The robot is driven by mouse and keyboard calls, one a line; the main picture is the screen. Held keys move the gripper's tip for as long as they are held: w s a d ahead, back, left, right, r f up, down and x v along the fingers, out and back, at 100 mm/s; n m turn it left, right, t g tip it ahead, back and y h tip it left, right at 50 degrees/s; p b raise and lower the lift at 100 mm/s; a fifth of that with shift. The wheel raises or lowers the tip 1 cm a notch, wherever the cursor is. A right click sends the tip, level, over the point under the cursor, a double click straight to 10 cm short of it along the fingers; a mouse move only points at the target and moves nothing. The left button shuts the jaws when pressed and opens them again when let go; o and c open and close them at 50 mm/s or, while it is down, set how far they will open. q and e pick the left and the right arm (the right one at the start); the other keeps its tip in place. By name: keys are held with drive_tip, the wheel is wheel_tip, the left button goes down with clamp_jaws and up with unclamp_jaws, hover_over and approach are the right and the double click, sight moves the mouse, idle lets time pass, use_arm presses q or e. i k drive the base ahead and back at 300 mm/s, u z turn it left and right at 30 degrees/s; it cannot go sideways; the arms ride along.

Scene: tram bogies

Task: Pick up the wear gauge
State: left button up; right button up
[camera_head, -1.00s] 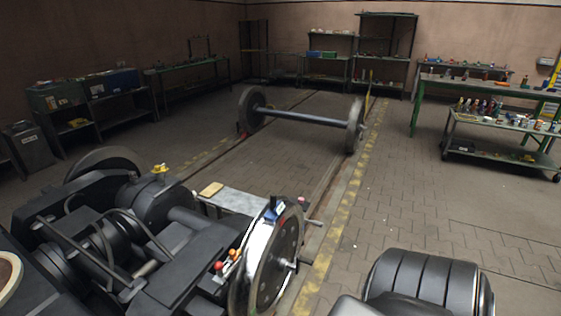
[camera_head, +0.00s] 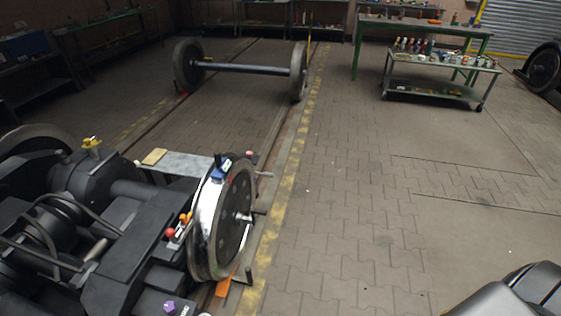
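A small blue tool (camera_head: 219,169) sits on top of the rim of the near bogie wheel (camera_head: 236,222). It may be the wear gauge, but it is too small to tell for sure. An orange flat piece (camera_head: 223,288) shows low beside the foot of this wheel. Red and orange knobs (camera_head: 179,226) show just left of the wheel. Neither of my grippers shows; only dark rounded parts, probably of my own arm, are at the bottom right.
The dark bogie frame (camera_head: 130,255) fills the lower left. A grey plate (camera_head: 182,165) with a tan block (camera_head: 154,156) lies behind the wheel. A loose wheelset (camera_head: 243,68) stands on the rails. A loaded trolley (camera_head: 440,95) stands back right.

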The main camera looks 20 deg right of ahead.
sight(222, 165)
drive_tip(key=z, duration=1.4)
drive_tip(key=i, duration=1.5)
drive_tip(key=u, duration=3.05)
